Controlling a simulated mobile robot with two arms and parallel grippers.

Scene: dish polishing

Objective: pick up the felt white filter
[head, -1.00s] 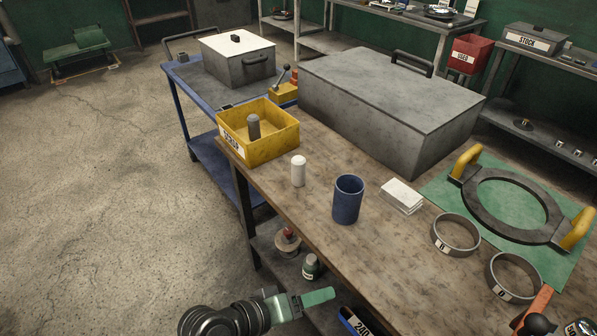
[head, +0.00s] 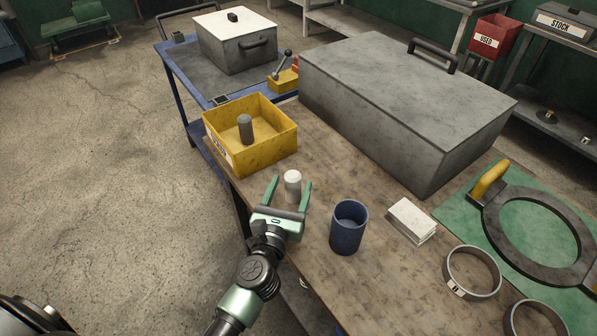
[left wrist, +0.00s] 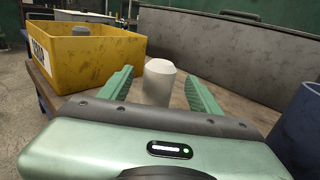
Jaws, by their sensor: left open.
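The white felt filter (head: 292,182) is a small upright cylinder on the wooden workbench, just right of the yellow bin. My left gripper (head: 289,190) is open, with one green finger on each side of the filter. In the left wrist view the filter (left wrist: 159,83) stands upright between the two spread fingers (left wrist: 158,90), with gaps visible at both sides. The filter's lower part is hidden behind the gripper body in the wrist view. My right gripper is not in view.
A yellow bin (head: 274,154) holding a grey cylinder (head: 245,129) stands left of the filter. A blue cup (head: 347,232) is close at right. A large grey box (head: 400,95) stands behind. White pads (head: 412,219) and metal rings (head: 472,270) lie further right.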

